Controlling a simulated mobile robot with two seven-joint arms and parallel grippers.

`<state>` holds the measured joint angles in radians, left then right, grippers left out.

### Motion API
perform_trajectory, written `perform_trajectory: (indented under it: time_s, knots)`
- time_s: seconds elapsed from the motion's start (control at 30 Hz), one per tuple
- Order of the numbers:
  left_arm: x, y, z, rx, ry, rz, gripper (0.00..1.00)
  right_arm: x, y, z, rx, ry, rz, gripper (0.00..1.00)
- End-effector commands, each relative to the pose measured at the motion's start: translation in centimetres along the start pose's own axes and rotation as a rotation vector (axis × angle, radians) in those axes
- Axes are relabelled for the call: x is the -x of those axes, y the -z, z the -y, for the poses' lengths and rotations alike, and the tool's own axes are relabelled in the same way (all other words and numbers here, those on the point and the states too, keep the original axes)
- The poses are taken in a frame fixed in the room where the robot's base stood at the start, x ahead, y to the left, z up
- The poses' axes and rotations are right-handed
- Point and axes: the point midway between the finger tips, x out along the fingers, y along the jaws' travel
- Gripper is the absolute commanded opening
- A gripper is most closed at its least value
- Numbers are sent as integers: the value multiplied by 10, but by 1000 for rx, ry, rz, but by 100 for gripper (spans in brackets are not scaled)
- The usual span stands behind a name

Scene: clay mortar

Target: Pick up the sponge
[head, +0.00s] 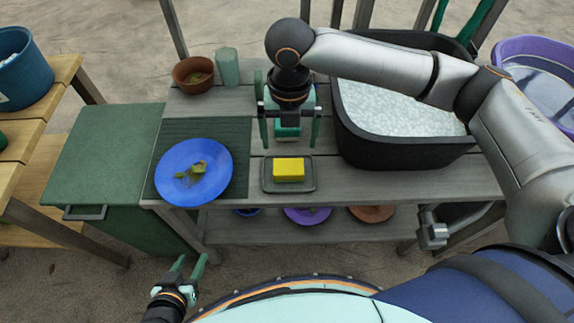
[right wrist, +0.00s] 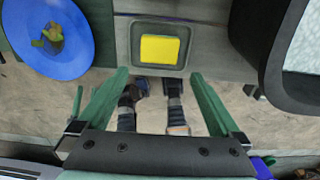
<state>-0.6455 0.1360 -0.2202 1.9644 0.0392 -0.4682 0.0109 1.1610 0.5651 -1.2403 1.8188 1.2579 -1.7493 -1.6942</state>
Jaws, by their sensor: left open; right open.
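The yellow sponge (head: 289,169) lies on a small dark grey tray (head: 267,187) near the front edge of the wooden bench. It also shows in the right wrist view (right wrist: 160,48), ahead of and between the spread green fingers. My right gripper (head: 290,144) is open and empty, pointing down above the bench just behind the sponge. It does not touch the sponge. In the right wrist view my right gripper (right wrist: 159,76) shows both fingers wide apart. My left gripper (head: 188,270) is open and empty, low in front of the bench and away from the sponge.
A blue plate (head: 212,189) with scraps sits left of the tray. A black tub (head: 403,151) of pale pebbles stands close on the right. A brown bowl (head: 184,83) and green cup (head: 228,68) stand behind. Plates lie on the lower shelf (head: 335,230).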

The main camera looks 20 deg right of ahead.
Motion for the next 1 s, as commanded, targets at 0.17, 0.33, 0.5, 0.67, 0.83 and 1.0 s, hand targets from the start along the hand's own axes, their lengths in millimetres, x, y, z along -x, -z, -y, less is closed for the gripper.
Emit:
perform_trajectory:
  time_s: [0.17,0.33,0.5,0.67,0.83,1.0]
  knots:
    - [-3,-5,-3,0,-7,5,50,-36,1,1,0,4,-5,100]
    - [-5,-6,-7,-1,-16,6,50,-60,0,0,-1,1,-3,100]
    - [-6,-8,-8,-2,-20,8,50,-71,-1,0,-1,-1,-1,100]
    - [-9,-11,-8,-3,-21,12,50,-95,-4,-1,-1,0,-3,100]
    - [-11,-12,-9,-4,-24,16,50,-114,-4,-1,0,-1,-1,100]
    - [-11,-8,-9,-5,-25,11,50,-118,-4,-1,1,-2,0,100]
